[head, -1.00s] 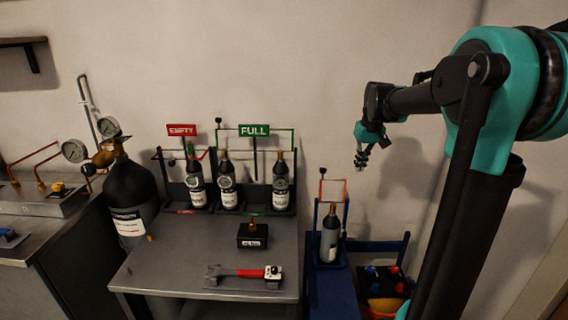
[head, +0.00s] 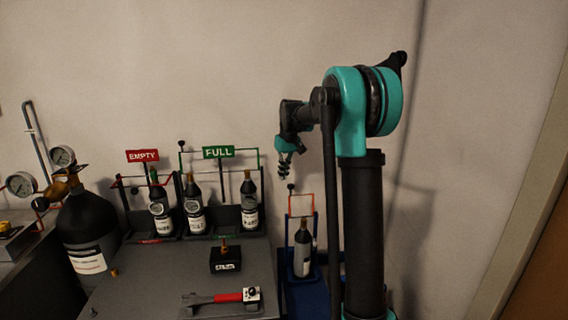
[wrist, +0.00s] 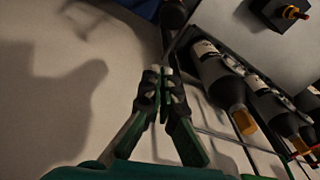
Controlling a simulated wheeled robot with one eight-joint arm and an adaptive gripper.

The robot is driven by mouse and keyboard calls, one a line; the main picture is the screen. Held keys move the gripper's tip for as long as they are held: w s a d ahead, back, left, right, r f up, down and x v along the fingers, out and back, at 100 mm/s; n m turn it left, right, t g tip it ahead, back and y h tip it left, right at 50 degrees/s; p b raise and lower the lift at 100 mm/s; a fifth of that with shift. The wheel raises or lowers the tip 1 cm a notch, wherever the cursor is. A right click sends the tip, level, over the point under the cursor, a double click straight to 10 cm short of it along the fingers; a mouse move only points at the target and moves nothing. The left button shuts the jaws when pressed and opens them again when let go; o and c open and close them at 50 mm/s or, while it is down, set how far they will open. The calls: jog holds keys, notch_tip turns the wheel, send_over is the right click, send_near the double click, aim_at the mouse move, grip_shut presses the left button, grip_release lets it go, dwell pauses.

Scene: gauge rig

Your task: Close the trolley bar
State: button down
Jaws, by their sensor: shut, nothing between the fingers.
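The blue trolley (head: 316,240) stands on the right of the bench in the head view, holding one dark cylinder (head: 303,255) with a white label. Its orange bar (head: 302,194) shows as an upright frame above the cylinder, with a black knob at its left. I cannot tell how the bar sits at its ends. My gripper (head: 284,172) is above and slightly left of the bar, apparently apart from it. In the wrist view its fingertips (wrist: 161,72) meet, with nothing between them. The bar is not clearly seen there.
Racks with several cylinders stand left of the trolley under a red EMPTY sign (head: 143,156) and a green FULL sign (head: 218,152). A red-handled wrench (head: 222,297) and a black box (head: 225,259) lie on the bench. Rack cylinders (wrist: 218,75) show close by in the wrist view.

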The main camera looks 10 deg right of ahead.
jog(key=shift+s+d+f, duration=0.1)
jog(key=shift+s+d, duration=0.2)
jog(key=shift+s, duration=0.6)
jog(key=shift+s+d+f, duration=0.1)
jog(key=shift+s+d, duration=0.2)
jog(key=shift+s, duration=0.6)
jog(key=shift+s+r, duration=0.1)
jog(key=shift+s, duration=0.05)
